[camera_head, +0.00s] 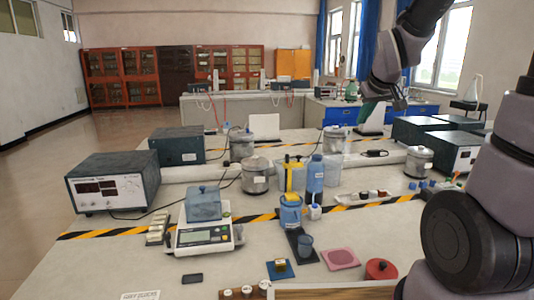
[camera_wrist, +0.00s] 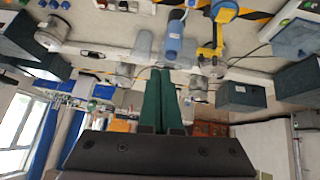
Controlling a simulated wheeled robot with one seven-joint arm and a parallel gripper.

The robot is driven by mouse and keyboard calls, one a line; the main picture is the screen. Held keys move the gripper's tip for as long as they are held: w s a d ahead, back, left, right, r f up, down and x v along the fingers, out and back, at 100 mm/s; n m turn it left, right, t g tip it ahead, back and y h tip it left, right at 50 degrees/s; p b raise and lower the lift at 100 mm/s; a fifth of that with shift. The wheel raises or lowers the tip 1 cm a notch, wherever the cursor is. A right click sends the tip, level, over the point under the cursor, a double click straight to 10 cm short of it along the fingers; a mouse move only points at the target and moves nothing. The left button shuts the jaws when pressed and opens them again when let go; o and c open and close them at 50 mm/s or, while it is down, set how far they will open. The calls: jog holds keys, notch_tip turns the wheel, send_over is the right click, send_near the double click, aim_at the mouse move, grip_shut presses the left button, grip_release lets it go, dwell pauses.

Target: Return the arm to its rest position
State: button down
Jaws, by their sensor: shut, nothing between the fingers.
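My arm rises at the right side of the head view and bends over so that my gripper (camera_head: 382,106) hangs above the far right part of the bench (camera_head: 110,262). In the wrist view my gripper (camera_wrist: 160,75) shows two dark green fingers side by side, closed together with nothing between them. The fingers are apart from all objects. The wrist view is turned upside down, with the bench things along its top.
A balance (camera_head: 203,238) bearing a blue-grey container (camera_head: 203,203), a blue bottle (camera_head: 315,178), metal pots (camera_head: 255,176) and a red round lid (camera_head: 381,269) stand on the bench. Instrument boxes (camera_head: 112,183) line both sides. The air around my gripper looks clear.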

jog(key=s+a+r+m+y, duration=0.1)
jog(key=s+r+m, duration=0.2)
jog(key=s, duration=0.6)
jog(key=s+a+r+m, duration=0.1)
jog(key=s+r+m, duration=0.2)
jog(key=s, duration=0.7)
jog(key=shift+s+a+r+g+y, duration=0.3)
jog(key=shift+a+r+g+y, duration=0.1)
jog(key=shift+r, duration=0.5)
jog(key=shift+d, duration=0.1)
dwell(1.5)
